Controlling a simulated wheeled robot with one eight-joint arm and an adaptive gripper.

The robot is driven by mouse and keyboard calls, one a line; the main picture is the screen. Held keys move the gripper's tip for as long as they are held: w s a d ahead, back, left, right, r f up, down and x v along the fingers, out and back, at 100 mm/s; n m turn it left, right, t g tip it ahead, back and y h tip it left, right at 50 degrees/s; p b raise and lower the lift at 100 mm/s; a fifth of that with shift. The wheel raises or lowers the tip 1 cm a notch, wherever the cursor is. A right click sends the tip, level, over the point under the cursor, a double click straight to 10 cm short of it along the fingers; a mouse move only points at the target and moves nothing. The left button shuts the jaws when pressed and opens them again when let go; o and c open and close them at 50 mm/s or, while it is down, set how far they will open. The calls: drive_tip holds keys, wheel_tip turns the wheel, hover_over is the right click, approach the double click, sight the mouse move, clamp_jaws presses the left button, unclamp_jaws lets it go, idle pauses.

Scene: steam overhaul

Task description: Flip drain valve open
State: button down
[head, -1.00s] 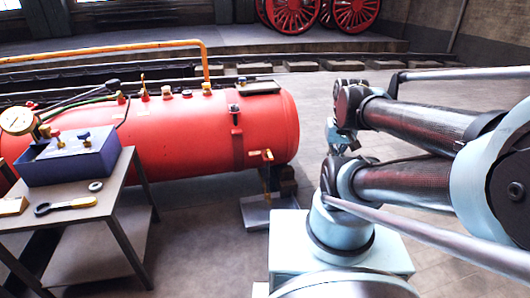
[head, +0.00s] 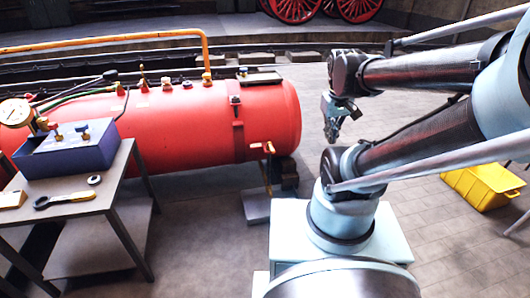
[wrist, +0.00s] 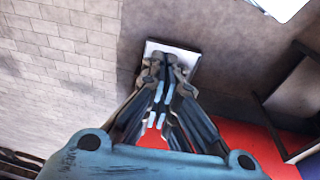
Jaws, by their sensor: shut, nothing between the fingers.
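The drain valve (head: 268,148) is a small brass fitting with an orange-red handle, low on the right end of the red boiler (head: 200,125). A short pipe hangs below it. My gripper (head: 331,138) points down to the right of the boiler, apart from the valve. In the wrist view my gripper (wrist: 162,95) has its fingers together with nothing held. A part of the red boiler (wrist: 255,148) shows at the lower right there; I cannot make out the valve in that view.
A grey metal tray (head: 257,208) lies on the floor below the valve, and it also shows behind the fingers in the wrist view (wrist: 185,57). A workbench (head: 75,212) with a blue box (head: 65,155) and a wrench (head: 65,201) stands at left. A yellow crate (head: 482,187) is at right.

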drive_tip(key=w+a+f+n+h, duration=0.1)
drive_tip(key=w+a+n, duration=0.5)
drive_tip(key=w, duration=0.5)
drive_tip(key=w+a+f+n+h, duration=0.1)
drive_tip(key=w+a+n, duration=0.45)
drive_tip(key=w, duration=0.65)
drive_tip(key=w+a+f+n, duration=0.4)
drive_tip(key=w+a+f, duration=0.1)
drive_tip(key=a+f, duration=0.4)
drive_tip(key=w+a+f+n, duration=0.4)
drive_tip(key=a+f+n, duration=0.1)
drive_tip(key=a+f, duration=0.4)
wheel_tip(320, 180, down, 3)
drive_tip(key=shift+w+a+r+h, duration=0.1)
drive_tip(key=shift+w+a+h, duration=0.05)
drive_tip(key=shift+w+h, duration=0.25)
